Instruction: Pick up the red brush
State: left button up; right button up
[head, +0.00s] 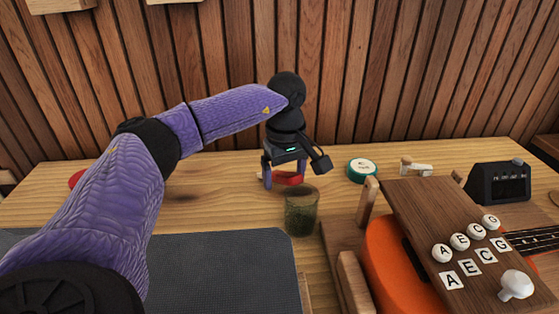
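The red brush (287,179) lies on the wooden table near the back, partly hidden by my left gripper and the green cup in front. My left gripper (284,177) points down over it from above. Its fingers are apart, one at each side of the red piece. I cannot tell whether they touch it. My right gripper is not in view.
A dark green cup (301,212) stands just in front of the gripper. A green tape roll (362,170), a white peg-like part (415,167) and a black tuner (499,182) stand to the right. An orange ukulele (391,262) and lettered wooden board (428,212) fill the front right. A grey mat (222,268) lies front left.

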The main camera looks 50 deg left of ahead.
pick_arm(q)
grip_shut()
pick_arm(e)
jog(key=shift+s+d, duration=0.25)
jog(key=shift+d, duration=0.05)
pick_arm(q)
jog(key=shift+r, duration=0.15)
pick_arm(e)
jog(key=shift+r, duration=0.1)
